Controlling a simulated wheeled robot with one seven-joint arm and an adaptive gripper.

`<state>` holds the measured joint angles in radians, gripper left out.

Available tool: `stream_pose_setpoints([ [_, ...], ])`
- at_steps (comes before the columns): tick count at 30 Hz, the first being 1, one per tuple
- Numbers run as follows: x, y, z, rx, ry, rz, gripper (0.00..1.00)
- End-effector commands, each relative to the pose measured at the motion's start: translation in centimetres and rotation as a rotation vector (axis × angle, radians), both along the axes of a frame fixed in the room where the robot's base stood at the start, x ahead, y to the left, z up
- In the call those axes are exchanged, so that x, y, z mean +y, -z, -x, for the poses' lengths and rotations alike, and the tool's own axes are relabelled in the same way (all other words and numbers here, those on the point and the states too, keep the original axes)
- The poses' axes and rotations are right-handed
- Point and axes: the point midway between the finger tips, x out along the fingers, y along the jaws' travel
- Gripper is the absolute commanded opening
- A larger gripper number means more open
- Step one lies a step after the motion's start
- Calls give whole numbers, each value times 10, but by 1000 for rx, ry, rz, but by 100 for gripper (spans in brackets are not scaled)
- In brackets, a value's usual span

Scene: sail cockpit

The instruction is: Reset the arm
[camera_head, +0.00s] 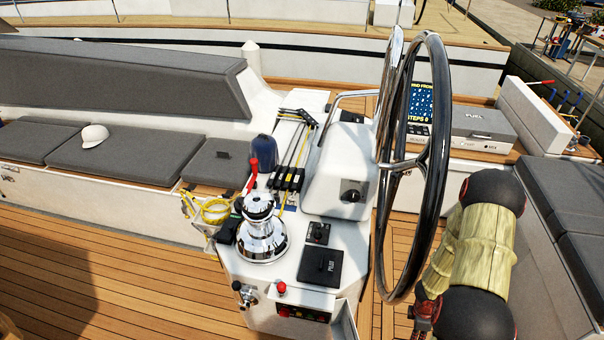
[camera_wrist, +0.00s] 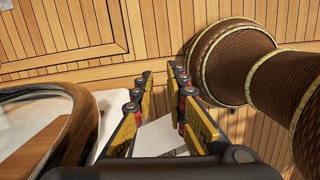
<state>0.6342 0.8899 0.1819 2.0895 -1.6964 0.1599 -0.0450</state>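In the wrist view, my gripper (camera_wrist: 160,72) has its two yellow-and-black fingers apart. I see no object held between the fingertips. A white surface with some dark print (camera_wrist: 160,137) shows beyond the gap between the fingers, nearer their base; I cannot tell what it is. In the head view, my arm (camera_head: 484,245) is bent at the right side, just right of the steering wheel (camera_head: 439,150). Part of my gripper (camera_head: 424,312) shows low beside the wheel's lower rim; its fingertips are not clear there.
The white console (camera_head: 255,285) with a chrome winch (camera_head: 262,235) stands left of the wheel. A grey box (camera_head: 482,128) sits behind the wheel. A cushioned bench (camera_head: 140,155) lies at left and another seat (camera_head: 560,190) at right. The wooden deck (camera_head: 110,275) at front left is clear.

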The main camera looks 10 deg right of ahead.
Motion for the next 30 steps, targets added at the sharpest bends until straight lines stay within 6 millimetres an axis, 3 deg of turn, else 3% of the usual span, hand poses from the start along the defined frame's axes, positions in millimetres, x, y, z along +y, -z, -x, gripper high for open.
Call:
stream_pose_setpoints([
  [1, -13, -25, -5, -7, 85, 68, 14],
  [4, -29, -72, -6, -14, 261, 181, 14],
  [11, -23, -171, -1, -45, 600, 326, 14],
  [18, 23, -254, 8, -98, 887, 345, 14],
  [30, 140, -351, 24, -206, 1195, 154, 14],
])
